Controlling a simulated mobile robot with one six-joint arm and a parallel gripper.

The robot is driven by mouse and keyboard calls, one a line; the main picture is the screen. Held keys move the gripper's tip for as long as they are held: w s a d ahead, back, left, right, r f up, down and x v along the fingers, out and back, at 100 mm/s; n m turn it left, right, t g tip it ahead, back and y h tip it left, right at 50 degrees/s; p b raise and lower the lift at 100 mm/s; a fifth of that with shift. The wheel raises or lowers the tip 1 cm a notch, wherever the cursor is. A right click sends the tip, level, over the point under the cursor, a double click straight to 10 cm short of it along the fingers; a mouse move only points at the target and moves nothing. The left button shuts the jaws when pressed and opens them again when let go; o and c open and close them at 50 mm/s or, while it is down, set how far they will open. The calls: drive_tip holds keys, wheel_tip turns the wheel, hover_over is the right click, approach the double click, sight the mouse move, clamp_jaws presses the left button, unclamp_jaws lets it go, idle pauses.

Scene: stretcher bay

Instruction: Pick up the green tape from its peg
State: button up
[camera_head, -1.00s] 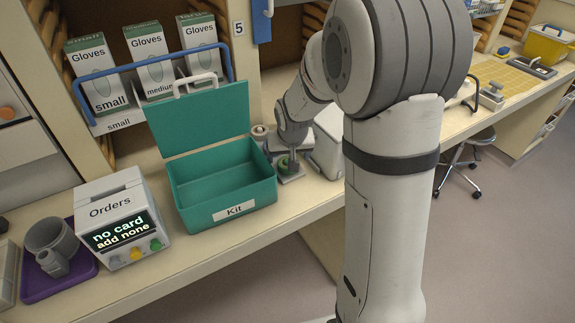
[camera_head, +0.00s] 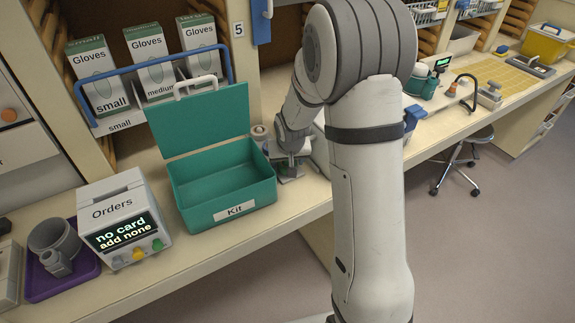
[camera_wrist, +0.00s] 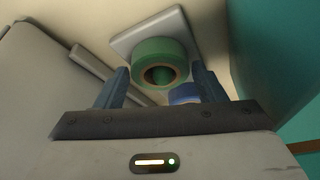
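The green tape (camera_wrist: 150,74) is a roll with a brown core, seen in the wrist view on a pale square base (camera_wrist: 122,43). Its centre hole is dark and I cannot make out the peg. My gripper (camera_wrist: 163,88) is open, with one blue-grey finger on each side of the roll's near end; I cannot tell whether they touch it. Behind the right finger is a blue ring-like thing (camera_wrist: 184,93). In the head view my gripper (camera_head: 291,160) is low over the base, right of the kit box, and mostly hides the tape.
The open teal kit box (camera_head: 222,189) stands close left of my gripper, its lid raised. The Orders machine (camera_head: 122,215) reads "no card, add none". A purple tray (camera_head: 62,285) holds a grey cuff-like thing. Glove boxes (camera_head: 150,66) stand behind a blue rail.

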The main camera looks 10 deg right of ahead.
drive_tip(key=c, duration=0.6)
drive_tip(key=shift+r, duration=0.1)
drive_tip(key=shift+c, duration=0.2)
